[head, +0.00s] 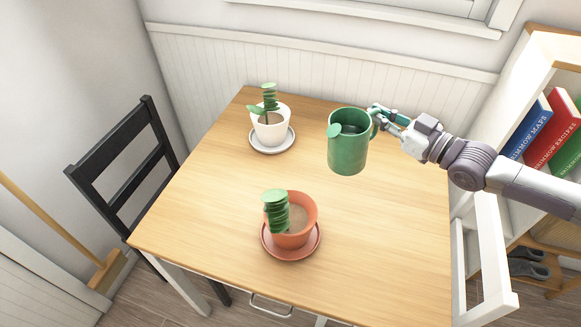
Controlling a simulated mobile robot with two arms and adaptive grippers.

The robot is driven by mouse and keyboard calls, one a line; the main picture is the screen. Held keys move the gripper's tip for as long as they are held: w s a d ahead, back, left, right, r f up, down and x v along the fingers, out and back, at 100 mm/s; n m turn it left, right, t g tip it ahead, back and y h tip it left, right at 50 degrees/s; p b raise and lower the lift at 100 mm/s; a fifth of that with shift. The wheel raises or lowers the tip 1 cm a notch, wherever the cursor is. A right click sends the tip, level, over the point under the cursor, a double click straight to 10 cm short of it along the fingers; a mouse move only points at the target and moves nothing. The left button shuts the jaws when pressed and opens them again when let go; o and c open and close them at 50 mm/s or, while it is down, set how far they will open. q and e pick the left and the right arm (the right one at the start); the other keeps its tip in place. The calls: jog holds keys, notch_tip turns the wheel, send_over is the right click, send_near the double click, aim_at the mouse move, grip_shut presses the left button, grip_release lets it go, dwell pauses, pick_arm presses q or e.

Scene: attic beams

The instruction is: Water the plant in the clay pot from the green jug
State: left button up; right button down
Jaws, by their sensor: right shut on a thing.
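The green jug (347,155) is held by its handle in my right gripper (378,121). It looks upright and seems to be above the table, with its spout toward the left and something dark inside. The clay pot (296,238) stands on a terracotta saucer (291,256) near the front of the table, to the lower left of the jug. Its plant (276,212) has stacked green leaves at the pot's left side, and brown soil shows beside it. My left gripper is not in view.
A white pot (271,134) with a similar plant stands on a grey saucer (272,148) at the back left of the wooden table (200,215). A black chair (125,165) is at the left. A bookshelf (522,85) and a white chair (487,265) are at the right.

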aim_at(377, 111)
jog(key=shift+s+a+r+n, duration=0.15)
jog(key=shift+a+r+n, duration=0.15)
jog(key=shift+r, duration=0.3)
jog(key=shift+s+a+r+n+b, duration=0.4)
jog(key=shift+r+n+b, duration=0.1)
jog(key=shift+r+n, duration=0.15)
jog(key=shift+s+a+r+n, duration=0.25)
jog(key=shift+a+r+n, duration=0.15)
jog(key=shift+r, duration=0.2)
pick_arm(q)
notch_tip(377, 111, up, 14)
jog(key=p, duration=1.5)
pick_arm(e)
jog(key=s+a+r+n+h, duration=0.1)
jog(key=s+a+r+n, duration=0.2)
jog(key=a+r+n, duration=0.1)
notch_tip(377, 111, up, 2)
jog(key=shift+a+r+n+h, duration=0.2)
jog(key=shift+n+h, duration=0.1)
jog(key=shift+n, duration=0.15)
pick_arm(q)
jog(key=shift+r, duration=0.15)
pick_arm(e)
jog(key=shift+s+r, duration=0.1)
jog(key=shift+s, duration=0.05)
jog(key=shift+a, duration=0.1)
